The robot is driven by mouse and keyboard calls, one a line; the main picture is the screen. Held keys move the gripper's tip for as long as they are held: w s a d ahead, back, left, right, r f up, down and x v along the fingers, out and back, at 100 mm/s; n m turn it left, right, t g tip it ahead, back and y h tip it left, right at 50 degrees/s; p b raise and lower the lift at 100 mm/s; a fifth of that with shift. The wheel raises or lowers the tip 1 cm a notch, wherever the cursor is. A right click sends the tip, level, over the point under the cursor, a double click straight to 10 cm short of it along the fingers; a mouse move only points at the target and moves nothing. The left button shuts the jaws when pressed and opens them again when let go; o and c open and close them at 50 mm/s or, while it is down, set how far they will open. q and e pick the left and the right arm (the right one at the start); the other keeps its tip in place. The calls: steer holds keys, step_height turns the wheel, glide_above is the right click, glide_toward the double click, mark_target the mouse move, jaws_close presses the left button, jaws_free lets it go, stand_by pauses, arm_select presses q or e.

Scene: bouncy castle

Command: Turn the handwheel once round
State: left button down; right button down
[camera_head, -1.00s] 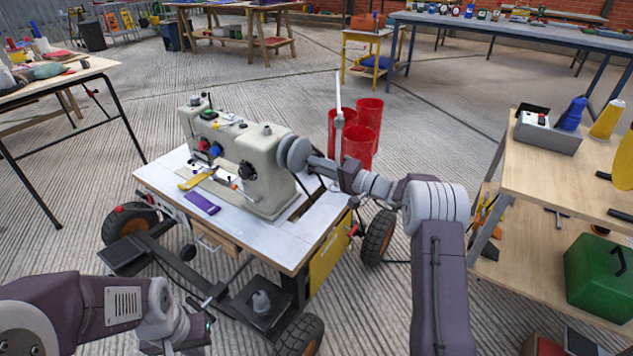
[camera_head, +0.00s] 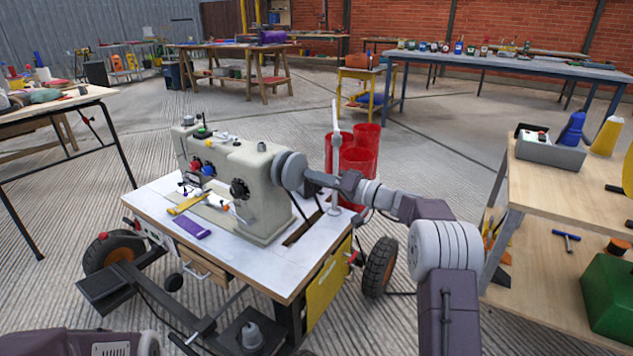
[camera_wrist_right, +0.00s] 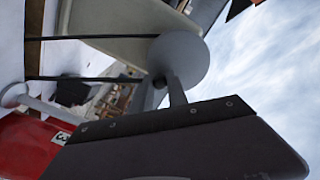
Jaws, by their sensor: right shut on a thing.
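The grey handwheel (camera_head: 289,169) sits at the right end of the cream sewing machine (camera_head: 240,165). In the right wrist view the handwheel (camera_wrist_right: 180,58) shows as a round grey disc. My right gripper (camera_head: 309,177) reaches it from the right and is shut on it; the fingers (camera_wrist_right: 163,88) meet the disc's lower edge in the wrist view. The exact grip on the rim is partly hidden. My left gripper is out of view; only part of my left arm shows at the bottom left.
The machine stands on a wheeled white-topped table (camera_head: 264,262) with a purple item (camera_head: 192,228) on it. Red cylinders (camera_head: 357,158) stand behind my right arm. A wooden bench (camera_head: 560,190) is close on the right. Floor is open to the left of the cart.

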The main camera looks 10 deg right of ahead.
steer(key=c, duration=1.3)
jaws_free()
steer(key=p+v, duration=0.3)
steer(key=v, duration=0.6)
steer(key=shift+p, duration=0.35)
